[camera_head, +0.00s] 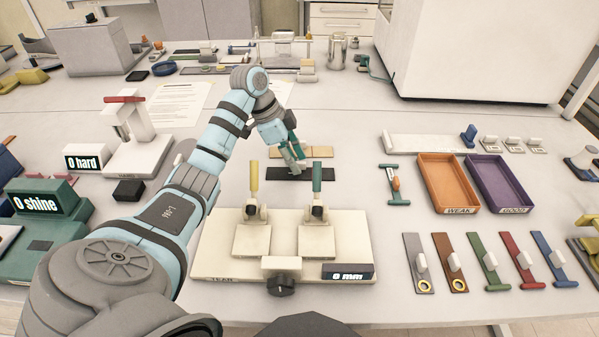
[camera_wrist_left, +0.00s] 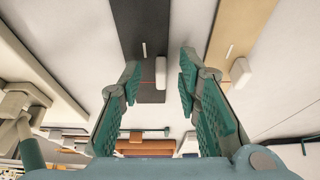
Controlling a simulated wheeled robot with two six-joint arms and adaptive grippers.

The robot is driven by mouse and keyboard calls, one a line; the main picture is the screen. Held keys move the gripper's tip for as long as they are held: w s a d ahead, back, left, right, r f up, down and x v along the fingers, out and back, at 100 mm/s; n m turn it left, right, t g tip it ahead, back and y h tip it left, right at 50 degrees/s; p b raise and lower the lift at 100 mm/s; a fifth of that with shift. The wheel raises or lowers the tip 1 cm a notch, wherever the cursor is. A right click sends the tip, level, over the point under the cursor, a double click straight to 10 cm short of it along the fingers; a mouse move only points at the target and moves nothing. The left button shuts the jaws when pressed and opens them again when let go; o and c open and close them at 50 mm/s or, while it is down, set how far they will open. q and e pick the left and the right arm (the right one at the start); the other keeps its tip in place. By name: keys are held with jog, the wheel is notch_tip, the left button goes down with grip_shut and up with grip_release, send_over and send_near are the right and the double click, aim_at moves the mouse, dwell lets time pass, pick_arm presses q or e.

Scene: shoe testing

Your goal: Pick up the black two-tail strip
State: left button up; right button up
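The black strip (camera_head: 318,174) lies flat on the table, just behind the device with the two clamps. In the left wrist view the black strip (camera_wrist_left: 138,28) has a thin pale line and a small white tab near its end. Whether it has two tails cannot be made out. My left gripper (camera_head: 296,167) points down at the strip, covering part of it in the head view. In the wrist view my left gripper (camera_wrist_left: 160,82) is open, with its fingers apart around the strip's end and nothing visibly clamped. My right gripper is not in view.
A tan strip (camera_head: 318,152) lies just behind the black one. The clamp device (camera_head: 220,262) stands in front. An orange tray (camera_head: 449,184) and a purple tray (camera_head: 498,186) are to the right, with several coloured strips before them.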

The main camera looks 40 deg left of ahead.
pick_arm(q)
jog(key=shift+w, duration=0.1)
grip_shut()
